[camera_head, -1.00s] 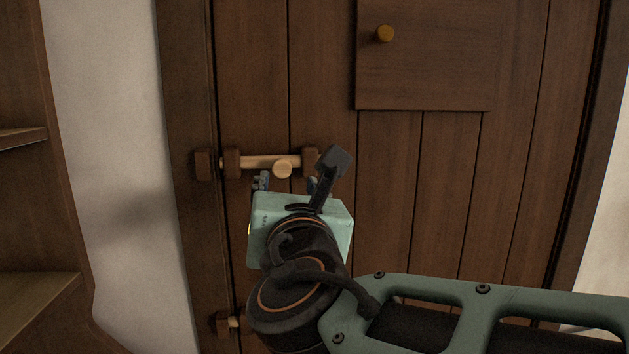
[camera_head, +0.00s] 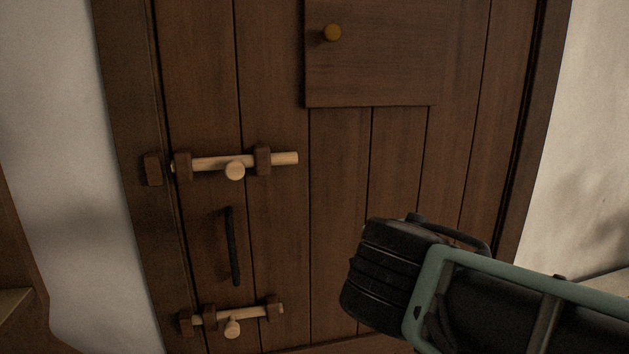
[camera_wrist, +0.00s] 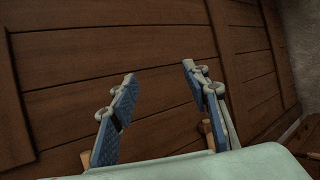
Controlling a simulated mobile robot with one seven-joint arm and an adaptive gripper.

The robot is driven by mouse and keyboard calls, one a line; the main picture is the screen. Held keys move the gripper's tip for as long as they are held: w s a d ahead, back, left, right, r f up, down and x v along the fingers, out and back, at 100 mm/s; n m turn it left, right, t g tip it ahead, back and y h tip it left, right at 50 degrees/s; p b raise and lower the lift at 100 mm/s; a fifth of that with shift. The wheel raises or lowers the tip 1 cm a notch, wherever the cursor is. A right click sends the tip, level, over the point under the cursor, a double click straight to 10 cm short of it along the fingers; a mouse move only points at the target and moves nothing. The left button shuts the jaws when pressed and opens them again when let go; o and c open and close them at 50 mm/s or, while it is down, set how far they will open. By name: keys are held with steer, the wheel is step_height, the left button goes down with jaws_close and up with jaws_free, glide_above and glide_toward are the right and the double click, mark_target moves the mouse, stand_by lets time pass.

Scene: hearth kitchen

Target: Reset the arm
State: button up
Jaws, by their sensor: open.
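My gripper (camera_wrist: 158,76) shows in the wrist view with its two blue-padded fingers spread apart and nothing between them. Wooden planks (camera_wrist: 70,95) lie beyond the fingers. Pieces of light wood show partly behind them, too covered to identify. In the head view the gripper is out of sight; only part of my arm shows at lower right, in front of the door. The wooden door (camera_head: 340,200) carries an upper bolt (camera_head: 215,162) with a round knob, its left end short of the frame block (camera_head: 152,169). A lower bolt (camera_head: 250,312) sits below.
A dark vertical handle (camera_head: 232,245) is between the two bolts. White walls flank the door, and a wooden shelf edge (camera_head: 14,300) shows at far left.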

steer(key=s+f+m+g+y+p, duration=0.3)
steer(key=s+m, duration=0.9)
steer(key=m, duration=0.6)
step_height(320, 180, down, 3)
steer(key=shift+d+r+g+p, duration=0.2)
steer(key=shift+d+g+p, duration=0.35)
steer(key=shift+g, duration=0.65)
